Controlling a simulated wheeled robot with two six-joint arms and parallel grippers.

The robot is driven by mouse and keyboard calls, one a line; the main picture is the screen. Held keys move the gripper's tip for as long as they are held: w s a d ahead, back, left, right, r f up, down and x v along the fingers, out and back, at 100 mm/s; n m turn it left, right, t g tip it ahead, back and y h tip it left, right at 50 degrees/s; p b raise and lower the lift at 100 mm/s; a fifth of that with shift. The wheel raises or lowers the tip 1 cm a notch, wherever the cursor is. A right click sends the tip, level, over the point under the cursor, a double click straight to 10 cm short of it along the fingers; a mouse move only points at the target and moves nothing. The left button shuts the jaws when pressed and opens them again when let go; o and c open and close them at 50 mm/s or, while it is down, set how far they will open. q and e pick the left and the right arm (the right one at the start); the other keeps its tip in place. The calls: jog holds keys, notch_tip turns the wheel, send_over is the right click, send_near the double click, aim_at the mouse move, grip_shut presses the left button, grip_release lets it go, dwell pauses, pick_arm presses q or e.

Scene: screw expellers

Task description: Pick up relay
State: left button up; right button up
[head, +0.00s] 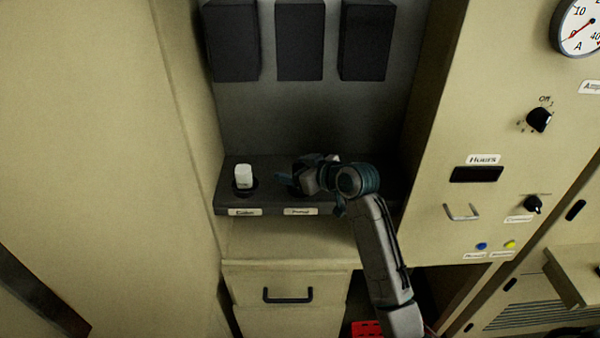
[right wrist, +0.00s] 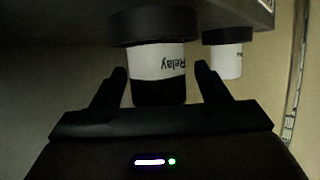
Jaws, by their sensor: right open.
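The relay (right wrist: 157,65) has a white band lettered "Relay", with black parts above and below the band. In the right wrist view it stands between the two fingers of my right gripper (right wrist: 161,85). The fingers are open, one on each side, with a visible gap at least on the left. In the head view my right gripper (head: 290,179) is over the dark shelf and hides most of what is there. A second white relay-like cylinder (head: 243,176) sits upright in the shelf's left socket; a similar one shows at right in the wrist view (right wrist: 226,60). My left gripper is not in view.
The dark shelf (head: 225,200) has labels on its front edge. Black boxes (head: 299,40) hang above it. A drawer (head: 270,275) with a black handle is below. A panel with knobs (head: 540,120) stands at right, and a beige wall at left. A red object (head: 366,329) is low down.

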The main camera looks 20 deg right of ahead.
jog(key=shift+w+f, duration=0.1)
jog(key=shift+w, duration=0.1)
jog(key=shift+s, duration=0.1)
jog(key=c, duration=1.1)
